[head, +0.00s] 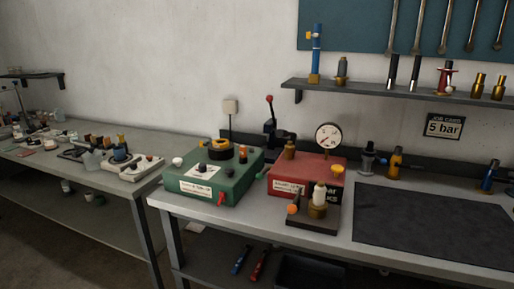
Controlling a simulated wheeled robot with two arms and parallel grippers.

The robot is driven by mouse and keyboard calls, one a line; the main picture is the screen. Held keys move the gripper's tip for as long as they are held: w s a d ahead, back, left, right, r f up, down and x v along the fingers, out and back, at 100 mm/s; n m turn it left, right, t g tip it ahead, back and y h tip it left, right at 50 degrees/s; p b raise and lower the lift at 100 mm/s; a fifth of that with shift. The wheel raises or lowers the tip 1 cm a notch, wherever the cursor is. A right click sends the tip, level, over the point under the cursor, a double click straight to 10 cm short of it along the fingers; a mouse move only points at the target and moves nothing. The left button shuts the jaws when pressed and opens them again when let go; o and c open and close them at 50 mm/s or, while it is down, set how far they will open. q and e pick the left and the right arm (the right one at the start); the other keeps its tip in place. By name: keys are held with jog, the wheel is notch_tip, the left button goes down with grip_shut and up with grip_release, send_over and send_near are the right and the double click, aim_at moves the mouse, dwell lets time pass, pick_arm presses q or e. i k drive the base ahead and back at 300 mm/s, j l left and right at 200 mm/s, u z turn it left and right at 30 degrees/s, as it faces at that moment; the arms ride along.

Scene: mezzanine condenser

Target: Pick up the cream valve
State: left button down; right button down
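A small valve with a cream upper body (319,193) and a brass lower part stands upright on a dark block (312,224) at the front of the near workbench. An orange knob (293,209) is on the left side of that block. The cream piece is the likeliest match for the cream valve; it is small in the view, so its details are hard to make out. Neither of my grippers shows in the head view.
A red box (284,165) with a pressure gauge (328,137) stands behind the block. A green box (237,190) stands to the left. A dark mat (435,226) lies clear at right. A shelf (420,98) holds several valves. Another cluttered bench (128,190) is at left.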

aim_at(318, 203)
jog(key=i+l, duration=0.1)
jog(key=l, duration=0.4)
jog(key=i+l+u, duration=0.1)
jog(key=l, duration=0.4)
jog(key=i+l, duration=0.15)
jog(key=l, duration=0.35)
jog(key=i+l+u, duration=0.1)
jog(key=l, duration=0.4)
